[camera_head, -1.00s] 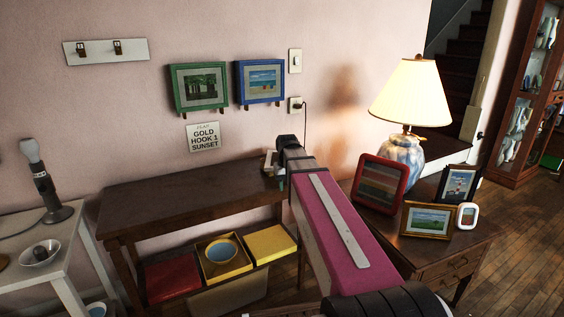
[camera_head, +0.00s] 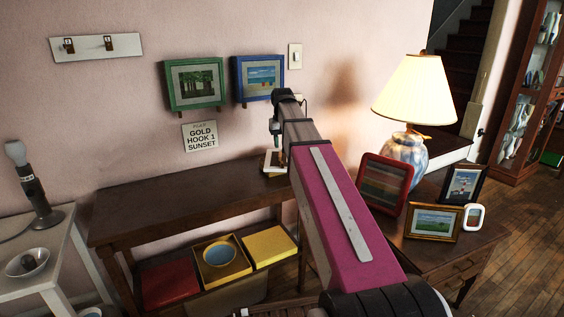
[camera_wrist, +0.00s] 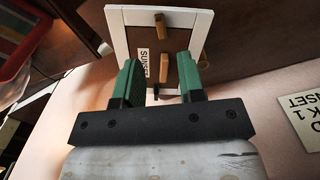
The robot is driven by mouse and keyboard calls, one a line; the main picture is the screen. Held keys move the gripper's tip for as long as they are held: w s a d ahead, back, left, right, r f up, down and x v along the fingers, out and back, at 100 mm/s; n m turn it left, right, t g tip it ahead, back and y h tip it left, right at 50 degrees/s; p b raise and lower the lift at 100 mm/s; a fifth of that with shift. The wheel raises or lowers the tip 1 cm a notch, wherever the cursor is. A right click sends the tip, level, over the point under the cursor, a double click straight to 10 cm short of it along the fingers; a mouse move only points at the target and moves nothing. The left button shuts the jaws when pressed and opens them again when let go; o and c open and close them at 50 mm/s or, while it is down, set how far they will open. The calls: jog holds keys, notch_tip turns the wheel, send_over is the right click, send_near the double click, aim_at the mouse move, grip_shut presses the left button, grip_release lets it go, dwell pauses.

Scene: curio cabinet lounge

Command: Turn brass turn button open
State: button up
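A white-edged picture frame (camera_wrist: 120,24) shows its brown back in the wrist view, with a "SUNSET" label (camera_wrist: 144,64). Two small brass turn buttons are on this back: an upper one (camera_wrist: 160,24) and a lower one (camera_wrist: 164,70). Both have their long side roughly up and down in the picture. My gripper (camera_wrist: 158,61) is open, its green fingers either side of the lower button in the picture. I cannot tell whether they touch it. In the head view the frame (camera_head: 272,166) is on the dark console table (camera_head: 190,190), partly hidden by my gripper (camera_head: 276,140).
A green-framed picture (camera_head: 195,84), a blue-framed picture (camera_head: 258,78) and a sign (camera_head: 200,135) hang on the wall. A lamp (camera_head: 412,90) and several photo frames stand on the right-hand desk (camera_head: 450,250). The console's top is clear to the left.

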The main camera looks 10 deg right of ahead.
aim_at(282, 163)
notch_tip(282, 163, down, 8)
jog(key=shift+f, duration=0.15)
dwell(0.3)
grip_shut()
